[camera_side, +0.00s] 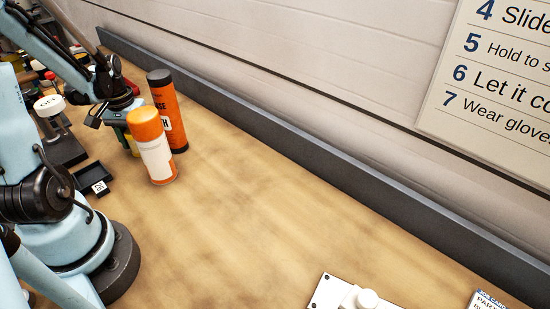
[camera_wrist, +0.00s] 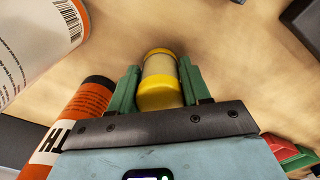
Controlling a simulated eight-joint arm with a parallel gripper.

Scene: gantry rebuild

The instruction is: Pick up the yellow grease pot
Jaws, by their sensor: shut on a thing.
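The yellow grease pot (camera_wrist: 160,75) is a small cylinder with yellow ends and a paler middle band. In the wrist view it sits between the green fingers of my gripper (camera_wrist: 160,82), which are shut on its sides. In the side view my gripper (camera_side: 124,117) is low over the bench at the left, and only a yellow sliver of the pot (camera_side: 131,143) shows behind an orange-topped can. I cannot tell whether the pot touches the bench.
The orange-topped white can (camera_side: 157,158) and a taller orange tube with black ends (camera_side: 170,110) stand close beside my gripper. A small black tray (camera_side: 93,179) lies in front. A white plate with a knob (camera_side: 350,296) is at the bottom. The middle of the bench is clear.

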